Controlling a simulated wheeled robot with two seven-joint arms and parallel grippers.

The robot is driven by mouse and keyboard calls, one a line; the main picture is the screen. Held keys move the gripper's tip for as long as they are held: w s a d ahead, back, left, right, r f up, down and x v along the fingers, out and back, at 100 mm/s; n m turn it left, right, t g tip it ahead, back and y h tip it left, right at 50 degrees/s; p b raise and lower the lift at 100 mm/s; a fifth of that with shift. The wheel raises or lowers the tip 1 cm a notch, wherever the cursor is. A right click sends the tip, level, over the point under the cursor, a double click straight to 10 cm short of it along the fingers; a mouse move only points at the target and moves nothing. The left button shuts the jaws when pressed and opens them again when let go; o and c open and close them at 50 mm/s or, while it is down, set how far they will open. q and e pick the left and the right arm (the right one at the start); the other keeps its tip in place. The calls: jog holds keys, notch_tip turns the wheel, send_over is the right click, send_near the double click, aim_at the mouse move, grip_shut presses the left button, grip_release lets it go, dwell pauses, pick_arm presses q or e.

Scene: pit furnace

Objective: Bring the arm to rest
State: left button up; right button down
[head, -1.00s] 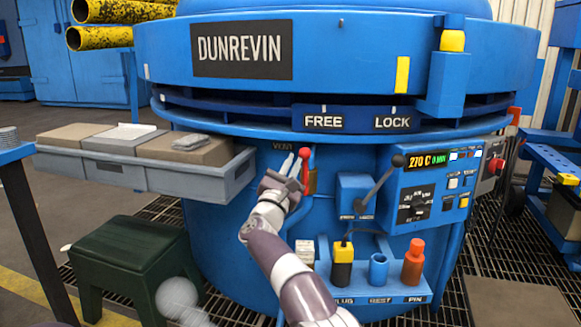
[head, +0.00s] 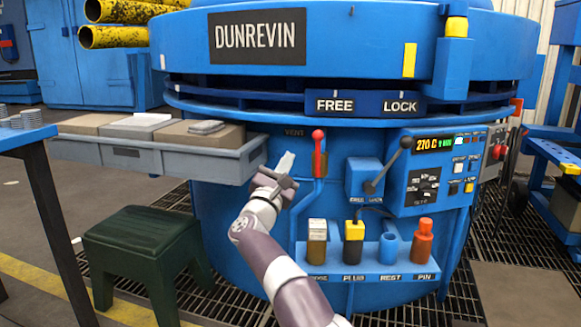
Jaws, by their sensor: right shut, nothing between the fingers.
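My right gripper (head: 284,163) is shut and empty in front of the blue furnace (head: 330,270). Its fingers point up, just left of the red-knobbed vent lever (head: 318,150), with a visible gap between them. My right arm reaches up from the bottom middle of the view. My left gripper does not show.
A grey tray (head: 170,160) with several boxes juts out left of the gripper. A shelf (head: 365,272) below right holds a brush-like block (head: 317,244), a black and yellow plug (head: 354,243), a blue cup (head: 390,247) and an orange pin (head: 423,243). A green stool (head: 140,240) stands lower left.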

jog(key=shift+s+a+f, duration=0.15)
jog(key=shift+s+a, duration=0.15)
jog(key=shift+s, duration=0.05)
